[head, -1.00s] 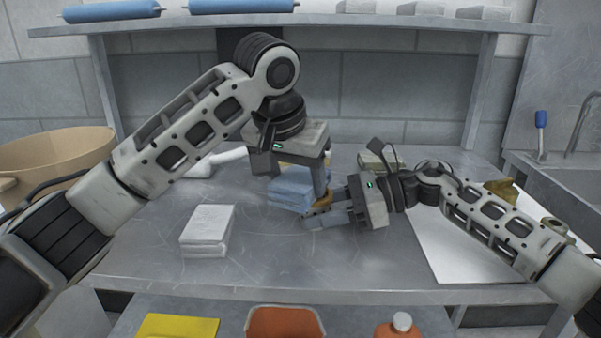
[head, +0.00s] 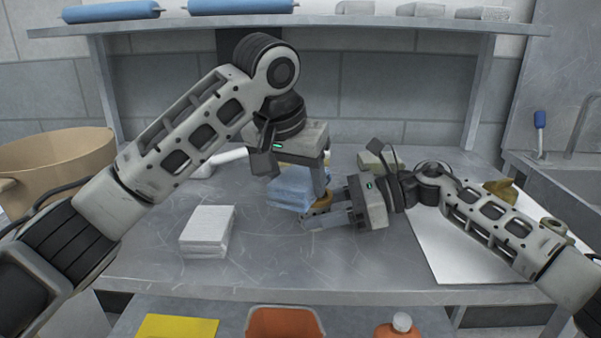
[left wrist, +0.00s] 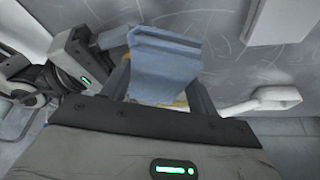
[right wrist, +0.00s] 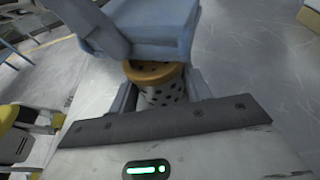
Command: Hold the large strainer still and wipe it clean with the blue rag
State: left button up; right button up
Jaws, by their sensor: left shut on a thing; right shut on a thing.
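My left gripper (head: 300,180) points down over the middle of the bench and is shut on the blue rag (head: 288,188). The folded rag fills the space between its fingers in the left wrist view (left wrist: 165,65). My right gripper (head: 328,213) reaches in from the right, low over the bench, and is shut on the strainer (right wrist: 162,90), a perforated metal cylinder with a brass rim. In the head view only its brass rim (head: 322,203) shows clearly. The rag is right at the rim; whether they touch is hard to tell.
A white folded stack (head: 207,230) lies left of the grippers. A white-handled object (head: 222,160) lies behind it. A tan tub (head: 62,158) stands at left. A white sheet (head: 440,245) lies at right, with a small brass-topped item (head: 553,229) near its edge. The front middle bench is clear.

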pick_arm(q)
jog(key=shift+w+d+f, duration=0.1)
jog(key=shift+w+d, duration=0.2)
jog(key=shift+w, duration=0.4)
jog(key=shift+w+d, duration=0.25)
jog(key=shift+w, duration=0.4)
dwell(2.4)
jog(key=a+r, duration=0.5)
jog(key=r, duration=0.5)
dwell(0.4)
pick_arm(e)
jog(key=o, duration=0.8)
